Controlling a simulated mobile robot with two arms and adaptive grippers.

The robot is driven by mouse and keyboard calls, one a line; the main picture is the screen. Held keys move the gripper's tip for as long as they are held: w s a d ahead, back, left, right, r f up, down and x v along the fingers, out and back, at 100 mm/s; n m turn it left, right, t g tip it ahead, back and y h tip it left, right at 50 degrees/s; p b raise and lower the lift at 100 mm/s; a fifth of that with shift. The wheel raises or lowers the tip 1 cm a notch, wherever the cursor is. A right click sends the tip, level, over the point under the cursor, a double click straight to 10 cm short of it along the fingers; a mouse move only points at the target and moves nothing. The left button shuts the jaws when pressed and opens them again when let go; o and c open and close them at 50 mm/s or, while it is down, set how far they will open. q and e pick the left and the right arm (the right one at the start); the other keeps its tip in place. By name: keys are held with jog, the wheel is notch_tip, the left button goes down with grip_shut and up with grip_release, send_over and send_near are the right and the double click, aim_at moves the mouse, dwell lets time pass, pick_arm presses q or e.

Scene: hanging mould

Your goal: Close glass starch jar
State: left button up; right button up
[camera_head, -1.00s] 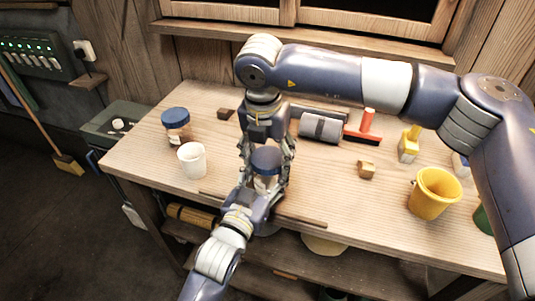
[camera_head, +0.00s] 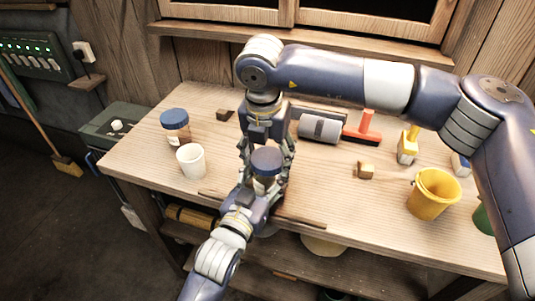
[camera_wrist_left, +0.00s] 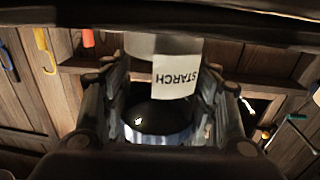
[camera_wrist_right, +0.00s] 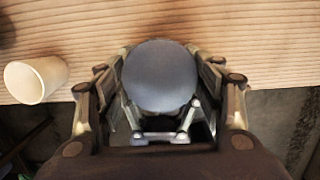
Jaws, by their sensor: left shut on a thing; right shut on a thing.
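The starch jar (camera_head: 263,184) is held upright near the table's front edge, with its blue lid (camera_head: 266,160) at the mouth. My left gripper (camera_head: 258,192) comes in from the front and is shut on the jar body. The STARCH label (camera_wrist_left: 175,77) shows upside down in the left wrist view. My right gripper (camera_head: 266,155) reaches down from above and is shut on the lid, its fingers on either side. The lid's round top (camera_wrist_right: 160,77) fills the space between the fingers in the right wrist view. Whether the lid sits fully down on the rim is hidden.
A second blue-lidded jar (camera_head: 176,124) and a white cup (camera_head: 191,161) stand left on the table (camera_head: 320,190). Right are a grey roller (camera_head: 319,129), a red brush (camera_head: 364,128), a wooden block (camera_head: 365,170) and a yellow bucket (camera_head: 433,193). My right arm spans above the table.

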pick_arm(q)
jog(key=shift+s+d+r, duration=0.1)
jog(key=shift+s+d, duration=0.05)
pick_arm(e)
jog(key=shift+o, duration=0.2)
jog(key=shift+s+d+f, duration=0.1)
jog(key=shift+f, duration=0.55)
jog(key=shift+o, duration=0.4)
jog(key=o, duration=0.7)
jog(key=shift+c, duration=0.2)
jog(key=shift+r, duration=0.2)
jog(key=shift+r, duration=0.3)
jog(key=shift+s+a+r, duration=0.1)
jog(key=shift+s+r, duration=0.05)
jog(key=shift+r, duration=0.7)
jog(key=shift+s+a+r, duration=0.1)
jog(key=shift+r, duration=0.75)
jog(key=c, duration=1.5)
